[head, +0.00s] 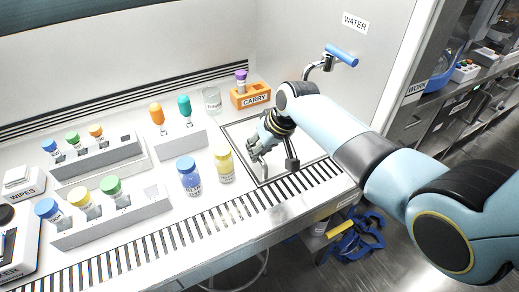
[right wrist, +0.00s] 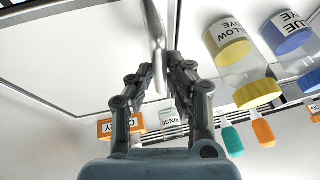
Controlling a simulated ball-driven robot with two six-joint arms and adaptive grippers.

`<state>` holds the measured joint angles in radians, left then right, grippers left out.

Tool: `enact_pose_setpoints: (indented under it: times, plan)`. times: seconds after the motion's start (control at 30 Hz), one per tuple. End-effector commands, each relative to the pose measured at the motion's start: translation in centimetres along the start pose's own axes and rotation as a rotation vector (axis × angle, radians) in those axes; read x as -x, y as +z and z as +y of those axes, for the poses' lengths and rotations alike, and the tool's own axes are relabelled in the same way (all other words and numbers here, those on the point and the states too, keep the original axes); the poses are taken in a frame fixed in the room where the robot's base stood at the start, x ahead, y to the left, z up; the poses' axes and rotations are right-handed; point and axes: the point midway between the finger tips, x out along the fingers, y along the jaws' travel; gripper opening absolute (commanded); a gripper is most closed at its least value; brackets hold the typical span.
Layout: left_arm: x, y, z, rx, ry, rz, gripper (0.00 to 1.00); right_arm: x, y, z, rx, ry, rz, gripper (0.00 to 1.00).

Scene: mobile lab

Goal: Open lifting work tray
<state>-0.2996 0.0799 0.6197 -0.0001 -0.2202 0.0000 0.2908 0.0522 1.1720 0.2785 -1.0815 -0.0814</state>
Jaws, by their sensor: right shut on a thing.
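The work tray (head: 239,143) is a pale square panel with a dark outline, set in the bench top at the right. It looks about level with the bench around it. Its white surface also fills the upper left of the right wrist view (right wrist: 75,45). My right gripper (head: 260,154) is low over the tray. In the right wrist view, its fingers (right wrist: 159,85) are shut on a slim grey metal handle (right wrist: 154,30). My forearm and gripper hide part of the tray. My left gripper is not in view.
A blue-capped jar (head: 189,178) and a yellow-capped jar (head: 224,165) stand just left of the tray. An orange carrier (head: 251,96) and a clear rinse jar (head: 212,100) stand behind it. A slotted grille (head: 210,217) runs along the bench front. Racks of vials stand further left.

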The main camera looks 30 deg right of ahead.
Motion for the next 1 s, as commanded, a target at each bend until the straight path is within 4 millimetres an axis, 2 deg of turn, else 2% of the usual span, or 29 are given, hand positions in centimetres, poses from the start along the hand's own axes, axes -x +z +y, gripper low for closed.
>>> enact_pose_setpoints:
  times: [0.17, 0.3, 0.4, 0.53, 0.73, 0.83, 1.0]
  plan:
    - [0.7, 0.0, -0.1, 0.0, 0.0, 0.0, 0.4, 0.6, -0.7, -0.2, -0.004, 0.001, -0.024, 0.0]
    - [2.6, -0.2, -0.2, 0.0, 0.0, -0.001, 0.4, 2.6, -2.8, -0.7, -0.024, 0.009, -0.129, 0.0]
    - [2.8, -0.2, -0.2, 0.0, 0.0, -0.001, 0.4, 3.6, -4.4, -1.0, -0.04, 0.016, -0.221, 0.0]
    - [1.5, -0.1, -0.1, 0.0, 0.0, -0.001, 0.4, 4.3, -6.2, -1.2, -0.059, 0.025, -0.323, 0.0]
    - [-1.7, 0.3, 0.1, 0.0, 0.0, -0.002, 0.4, 4.9, -8.1, -1.5, -0.081, 0.034, -0.437, 0.0]
    - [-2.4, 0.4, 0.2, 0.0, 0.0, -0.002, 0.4, 5.4, -8.7, -1.6, -0.086, 0.037, -0.469, 0.0]
    - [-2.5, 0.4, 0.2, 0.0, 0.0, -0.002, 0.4, 6.0, -8.9, -1.8, -0.089, 0.039, -0.486, 0.0]
